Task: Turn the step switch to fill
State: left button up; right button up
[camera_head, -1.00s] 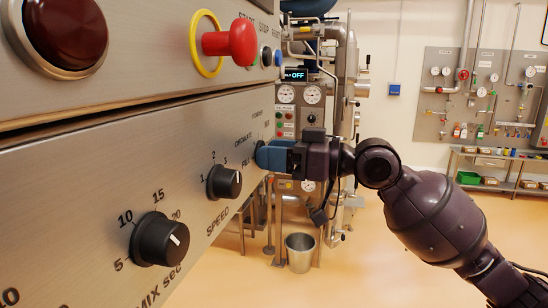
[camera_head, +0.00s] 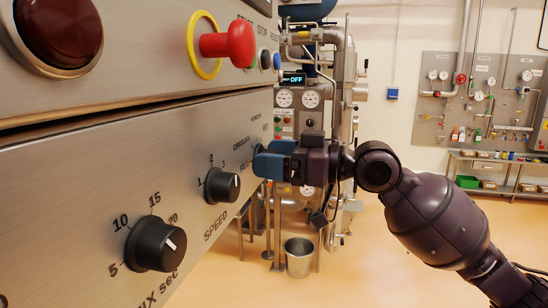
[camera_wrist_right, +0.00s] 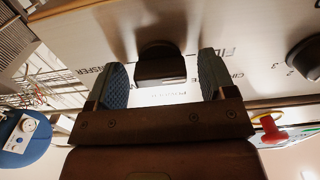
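The step switch (camera_wrist_right: 160,65) is a dark knob on the metal panel, seen in the right wrist view with printed position words around it, including what reads as FILL. My right gripper (camera_wrist_right: 162,72) is open, with one blue fingertip on each side of the knob and a visible gap on both sides. In the head view my right gripper (camera_head: 270,161) is at the far end of the panel and hides most of the switch. I cannot tell which position the knob points to. My left gripper is not in view.
The SPEED knob (camera_head: 222,185) and the MIX sec knob (camera_head: 156,244) sit nearer on the same panel. Above are a red mushroom button (camera_head: 230,43) with a yellow ring and a dark red lamp (camera_head: 60,35). A display (camera_head: 293,78) reads OFF. A metal bucket (camera_head: 299,258) stands on the floor.

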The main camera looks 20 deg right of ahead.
jog(key=v, duration=1.1)
jog(key=shift+b, duration=0.3)
jog(key=shift+a, duration=0.1)
